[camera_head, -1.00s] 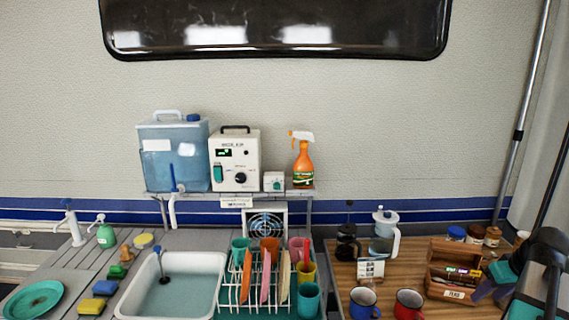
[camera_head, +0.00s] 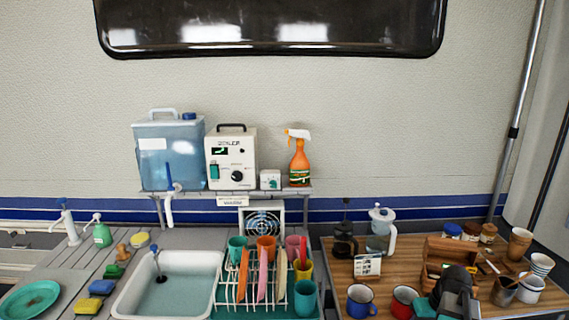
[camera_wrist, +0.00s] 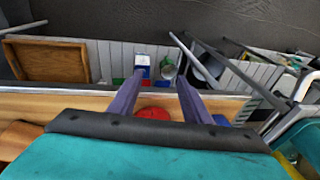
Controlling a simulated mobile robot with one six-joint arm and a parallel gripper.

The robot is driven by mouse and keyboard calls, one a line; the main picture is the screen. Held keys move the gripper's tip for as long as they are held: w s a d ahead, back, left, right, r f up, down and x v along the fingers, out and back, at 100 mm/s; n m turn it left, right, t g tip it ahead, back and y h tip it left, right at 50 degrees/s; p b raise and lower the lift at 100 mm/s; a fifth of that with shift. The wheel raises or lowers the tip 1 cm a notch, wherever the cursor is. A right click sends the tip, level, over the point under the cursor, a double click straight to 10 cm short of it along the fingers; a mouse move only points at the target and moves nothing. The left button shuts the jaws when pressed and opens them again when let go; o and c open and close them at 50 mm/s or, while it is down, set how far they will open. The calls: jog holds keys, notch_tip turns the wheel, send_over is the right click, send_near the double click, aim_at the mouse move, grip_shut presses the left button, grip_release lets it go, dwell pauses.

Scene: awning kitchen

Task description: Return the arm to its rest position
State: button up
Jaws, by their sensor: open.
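My gripper (camera_wrist: 160,82) shows in the wrist view as two purple fingers held apart with nothing between their tips. They reach out past the edge of the wooden table (camera_wrist: 45,103). A red round thing (camera_wrist: 152,113) lies below and between the finger bases. In the head view, my dark arm end (camera_head: 457,282) with teal parts is at the lower right, in front of the wooden box (camera_head: 437,252) and to the right of the red mug (camera_head: 403,300). The fingers cannot be made out there.
The dish rack (camera_head: 232,290) and sink (camera_head: 205,267) are to the left. Beyond the table edge are a wooden tray (camera_wrist: 45,60) and metal frames (camera_wrist: 225,65).

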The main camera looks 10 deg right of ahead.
jog(key=s+a+f+g, duration=0.2)
jog(key=s+a+f, duration=0.2)
jog(key=a+f, duration=0.55)
jog(key=s+a+f+g, duration=0.2)
jog(key=s+a+f, duration=0.1)
jog(key=a+f, duration=0.65)
jog(key=s+a+f+g, duration=0.1)
jog(key=s+a+f, duration=0.2)
jog(key=s, duration=0.3)
jog(key=s+a+f+g+h, duration=0.1)
jog(key=s+a+f, duration=0.3)
jog(key=s+f, duration=0.2)
jog(key=s+a+f+n+g, duration=0.1)
jog(key=s+a+f, duration=0.2)
jog(key=s, duration=0.4)
jog(key=shift+a+f, duration=0.35)
jog(key=shift+f, duration=0.35)
jog(key=c, duration=0.3)
